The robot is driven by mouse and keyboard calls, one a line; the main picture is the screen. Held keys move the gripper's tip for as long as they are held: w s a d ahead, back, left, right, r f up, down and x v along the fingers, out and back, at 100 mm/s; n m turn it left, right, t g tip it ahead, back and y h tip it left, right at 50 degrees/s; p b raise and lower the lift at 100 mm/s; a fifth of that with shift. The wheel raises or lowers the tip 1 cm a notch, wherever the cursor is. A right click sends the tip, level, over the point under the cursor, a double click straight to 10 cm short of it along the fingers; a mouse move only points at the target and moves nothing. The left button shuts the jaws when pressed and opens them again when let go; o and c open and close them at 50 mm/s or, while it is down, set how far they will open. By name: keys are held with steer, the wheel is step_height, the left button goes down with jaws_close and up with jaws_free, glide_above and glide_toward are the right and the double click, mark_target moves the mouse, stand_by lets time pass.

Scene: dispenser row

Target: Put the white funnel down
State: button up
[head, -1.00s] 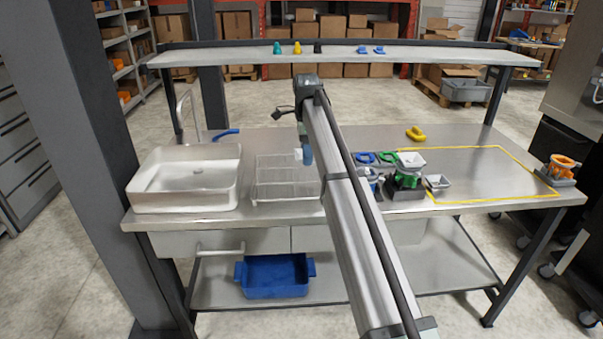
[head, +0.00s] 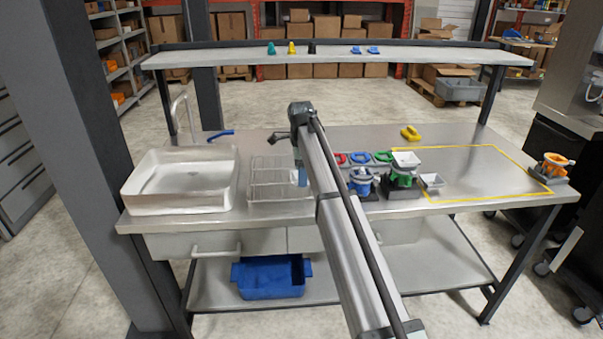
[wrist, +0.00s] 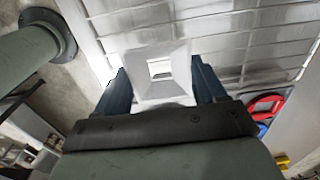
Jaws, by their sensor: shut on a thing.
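The white funnel (wrist: 178,84) sits between the two blue fingers of my gripper (wrist: 162,88) in the wrist view. Its square mouth faces the camera and a square opening shows in its middle. My gripper is shut on it, over the wire rack (wrist: 240,35). In the head view my gripper (head: 302,177) is at the right part of the wire rack (head: 262,193); the held funnel is not clearly visible there. I cannot tell whether the funnel touches the rack.
A white basin (head: 150,205) stands left of the rack. Right of my arm are a blue dispenser (head: 361,180), a green dispenser (head: 403,180) with a pale funnel on top (head: 406,158), and another pale funnel (head: 432,180). The yellow-outlined area (head: 480,172) is mostly clear.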

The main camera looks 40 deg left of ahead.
steer(key=shift+f, duration=0.15)
steer(key=o, duration=1.1)
step_height(320, 180, up, 12)
steer(key=shift+r, duration=0.2)
